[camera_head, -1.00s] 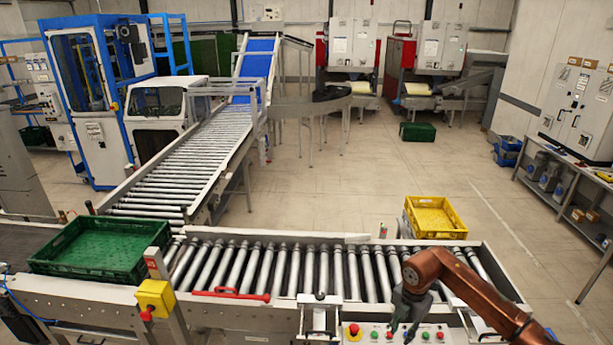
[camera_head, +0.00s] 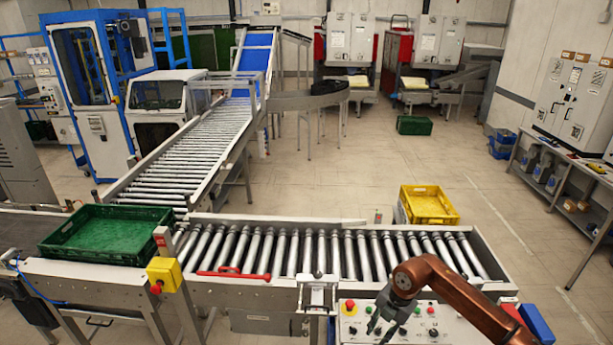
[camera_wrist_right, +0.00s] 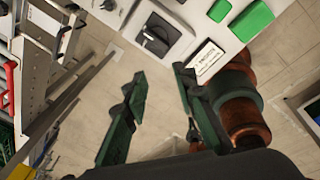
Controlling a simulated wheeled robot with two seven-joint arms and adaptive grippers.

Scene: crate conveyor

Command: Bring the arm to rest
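My right arm, copper-coloured, comes in from the lower right in the head view. Its dark gripper (camera_head: 380,322) points down in front of the button panel (camera_head: 430,325) on the conveyor's near side. In the right wrist view the two dark green fingers (camera_wrist_right: 160,76) stand apart with nothing between them. Beyond them are floor and a panel edge with a black rotary switch (camera_wrist_right: 156,38) and a green button (camera_wrist_right: 252,18). I cannot tell the exact gap between gripper and panel. My left gripper is not in view.
The roller conveyor (camera_head: 330,252) crosses in front, empty of crates. A green crate (camera_head: 105,232) rests at its left end. A yellow crate (camera_head: 430,204) stands beyond it. A red handle (camera_head: 232,273) and yellow stop-button box (camera_head: 163,273) are on the near side. Open floor lies behind.

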